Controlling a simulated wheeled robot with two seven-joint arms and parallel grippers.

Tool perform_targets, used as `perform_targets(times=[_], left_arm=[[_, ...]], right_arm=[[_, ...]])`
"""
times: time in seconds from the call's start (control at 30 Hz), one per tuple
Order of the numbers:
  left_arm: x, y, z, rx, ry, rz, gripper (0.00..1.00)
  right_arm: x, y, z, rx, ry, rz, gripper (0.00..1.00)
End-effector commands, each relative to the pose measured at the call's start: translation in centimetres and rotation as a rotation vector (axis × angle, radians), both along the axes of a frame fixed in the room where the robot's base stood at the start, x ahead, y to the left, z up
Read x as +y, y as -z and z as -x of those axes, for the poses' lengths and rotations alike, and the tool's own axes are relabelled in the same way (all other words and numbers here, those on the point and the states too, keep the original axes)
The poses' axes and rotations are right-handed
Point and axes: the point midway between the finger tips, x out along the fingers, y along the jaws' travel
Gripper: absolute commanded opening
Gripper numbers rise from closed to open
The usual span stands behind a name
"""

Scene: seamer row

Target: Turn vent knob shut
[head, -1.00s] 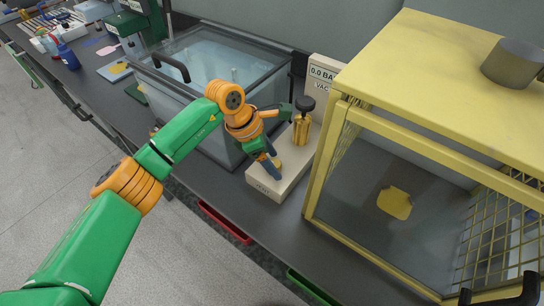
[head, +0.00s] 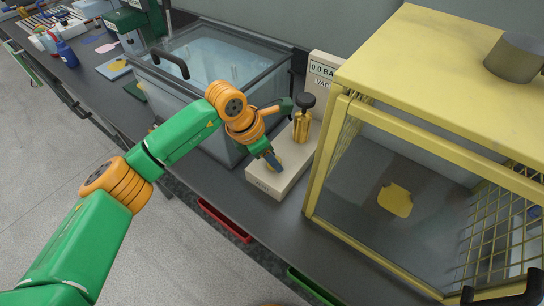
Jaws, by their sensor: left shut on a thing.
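A beige unit stands on the dark bench (head: 245,205), with a low base (head: 262,188) and an upright back panel (head: 328,66) reading "0.0 BA…" and "VAC…". My left gripper (head: 276,164) is low over the front part of the base, fingers pointing down. It is shut on the vent knob, a small brass-coloured piece that the fingers mostly hide. The knob's exact angle cannot be told. Behind it on the same base stands a brass valve (head: 302,127) with a black top knob (head: 305,102), apart from the fingers.
A clear-lidded tank (head: 215,60) stands close behind and left of the unit. A yellow mesh-sided guard (head: 440,55) stands close on the right, with a metal cylinder (head: 514,58) on top. A red drawer edge (head: 224,220) shows below the bench.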

Motion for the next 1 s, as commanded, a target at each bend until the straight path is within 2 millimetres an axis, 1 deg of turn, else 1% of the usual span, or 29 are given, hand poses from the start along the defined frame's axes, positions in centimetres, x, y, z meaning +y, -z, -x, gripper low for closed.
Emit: perform_targets(times=[0.37,1.0], left_arm=[[-0.2,0.4,0.1,-0.006,-0.351,0.0,0.0],[-0.5,0.4,0.3,-0.005,-0.955,0.001,0.0]], right_arm=[[0.0,2.7,0.0,0.0,0.0,0.0,0.5],[0.0,8.8,0.0,0.0,0.0,-0.001,0.5]])
